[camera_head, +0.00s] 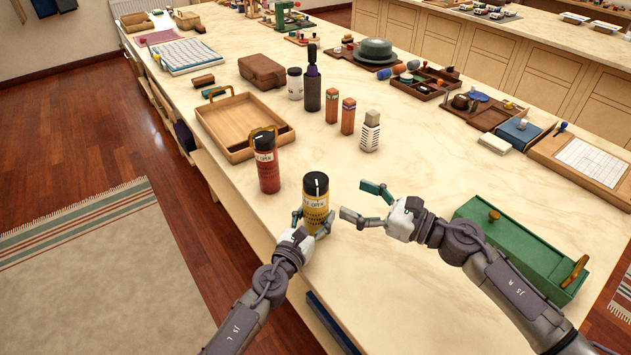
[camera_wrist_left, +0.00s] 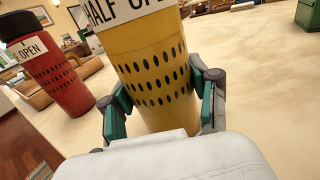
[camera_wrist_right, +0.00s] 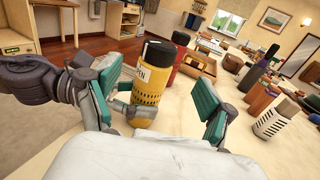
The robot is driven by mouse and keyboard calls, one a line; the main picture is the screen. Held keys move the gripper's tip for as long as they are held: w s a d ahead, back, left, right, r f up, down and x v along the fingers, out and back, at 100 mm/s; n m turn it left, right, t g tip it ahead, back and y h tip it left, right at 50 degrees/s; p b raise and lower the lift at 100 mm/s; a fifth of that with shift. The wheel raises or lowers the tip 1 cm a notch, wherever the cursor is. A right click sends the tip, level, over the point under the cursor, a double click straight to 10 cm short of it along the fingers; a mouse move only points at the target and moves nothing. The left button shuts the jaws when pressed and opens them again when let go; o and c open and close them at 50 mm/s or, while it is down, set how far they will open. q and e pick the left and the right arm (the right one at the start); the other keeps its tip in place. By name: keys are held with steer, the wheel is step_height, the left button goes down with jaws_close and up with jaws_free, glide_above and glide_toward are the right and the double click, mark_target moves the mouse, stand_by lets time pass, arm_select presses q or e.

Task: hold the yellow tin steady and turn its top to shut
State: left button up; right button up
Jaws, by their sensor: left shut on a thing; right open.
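The yellow tin (camera_head: 315,203) stands upright near the table's front edge, with a black top (camera_head: 316,182) that has a white mark. A white label on its side reads in part "HALF OPEN" in the left wrist view (camera_wrist_left: 145,60). My left gripper (camera_head: 312,222) is shut around the tin's lower body, a finger on each side. My right gripper (camera_head: 361,204) is open and empty, to the right of the tin and apart from it. In the right wrist view the tin (camera_wrist_right: 150,88) shows beyond and between the open fingers, with its black top (camera_wrist_right: 158,52).
A red tin (camera_head: 267,170) with a black top and "OPEN" label stands just behind left. A wooden tray (camera_head: 228,153) lies beyond it. A green box (camera_head: 520,245) sits at right.

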mark_target(327, 187)
steer(key=x, duration=1)
steer(key=shift+w, duration=0.1)
steer(key=c, duration=1.2)
